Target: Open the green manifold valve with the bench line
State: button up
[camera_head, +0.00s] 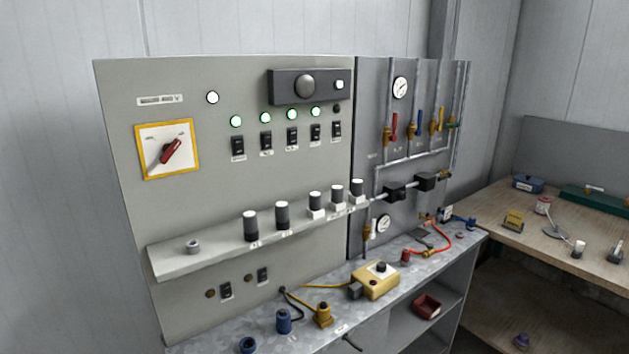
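The manifold stands on the dark grey panel (365,95) in the right half of the head view, with several vertical pipes. Its green valve (453,125) is the rightmost, small and partly hidden by the pipe at the panel's edge. Its handle seems to lie crosswise, but it is too small to be sure. To its left, the red valve handle (394,125), blue valve handle (419,121) and yellow valve handle (441,119) look upright along their pipes. I cannot tell which line is the bench line. My gripper is not in view.
A light grey panel (190,95) carries a red rotary switch (171,151), lit green lamps and black switches. A metal bench (300,338) below holds a yellow control box (375,280), fittings and a red hose (446,241). A cluttered wooden table (500,240) stands at right.

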aim_at(457, 124)
jog(key=l+u, duration=0.1)
jog(key=l, duration=1.35)
jog(key=k+l+u, duration=0.1)
jog(key=l, duration=1.4)
jog(key=i+l+u, duration=0.1)
jog(key=i+u, duration=0.15)
jog(key=i+l+u, duration=0.25)
jog(key=i, duration=0.15)
